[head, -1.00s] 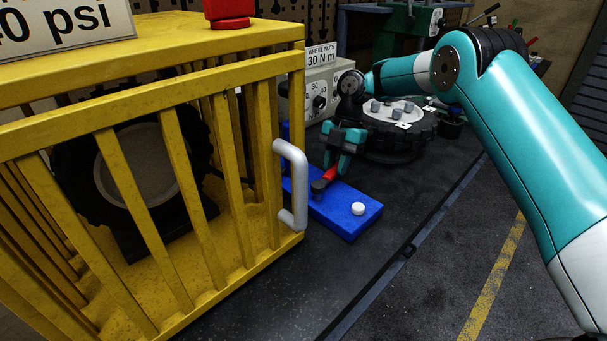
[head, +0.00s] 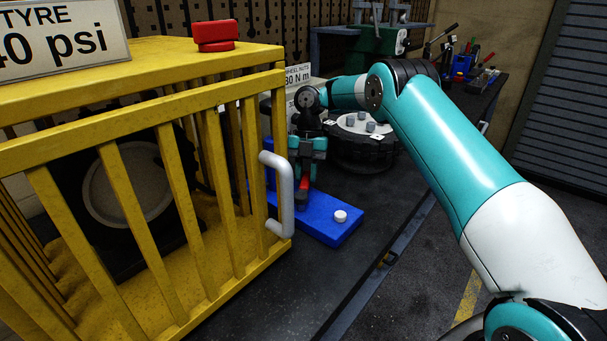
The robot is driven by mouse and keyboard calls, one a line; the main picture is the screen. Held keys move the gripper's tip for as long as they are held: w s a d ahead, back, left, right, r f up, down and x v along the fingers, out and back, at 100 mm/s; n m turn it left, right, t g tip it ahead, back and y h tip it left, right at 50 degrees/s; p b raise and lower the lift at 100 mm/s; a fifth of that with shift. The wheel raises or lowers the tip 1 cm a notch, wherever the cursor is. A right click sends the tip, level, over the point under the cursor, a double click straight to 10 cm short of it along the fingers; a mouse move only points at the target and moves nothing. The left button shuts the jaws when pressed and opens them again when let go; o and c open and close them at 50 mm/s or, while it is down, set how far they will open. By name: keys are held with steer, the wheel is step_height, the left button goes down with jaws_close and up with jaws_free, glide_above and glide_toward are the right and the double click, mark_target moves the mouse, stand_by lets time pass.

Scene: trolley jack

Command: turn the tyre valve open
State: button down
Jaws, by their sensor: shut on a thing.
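The tyre valve has a red handle (head: 304,183) on a dark stem (head: 301,200), on a blue base (head: 325,230) with a white round knob (head: 341,216). The handle lies roughly along the base. My gripper (head: 306,174), teal and dark, points down over the base and is shut on the red handle. The fingertips and the far end of the handle are small and partly hidden. A tyre (head: 88,205) stands inside the yellow cage to the left.
The yellow cage (head: 160,62) with its grey door handle (head: 278,190) stands close left of my gripper. A wheel with nuts (head: 362,155) lies behind, right of it. The bench front is clear.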

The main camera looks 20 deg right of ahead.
steer(key=c, duration=0.9)
jaws_free()
steer(key=shift+r, duration=0.1)
steer(key=p+v, duration=0.6)
steer(key=p, duration=0.5)
steer(key=shift+s, duration=0.1)
steer(key=r+p, duration=0.1)
steer(key=p, duration=0.3)
steer(key=shift+w+d+r, duration=0.1)
steer(key=shift+w, duration=0.15)
steer(key=shift+p, duration=0.6)
steer(key=shift+w+d, duration=0.1)
steer(key=shift+c, duration=0.6)
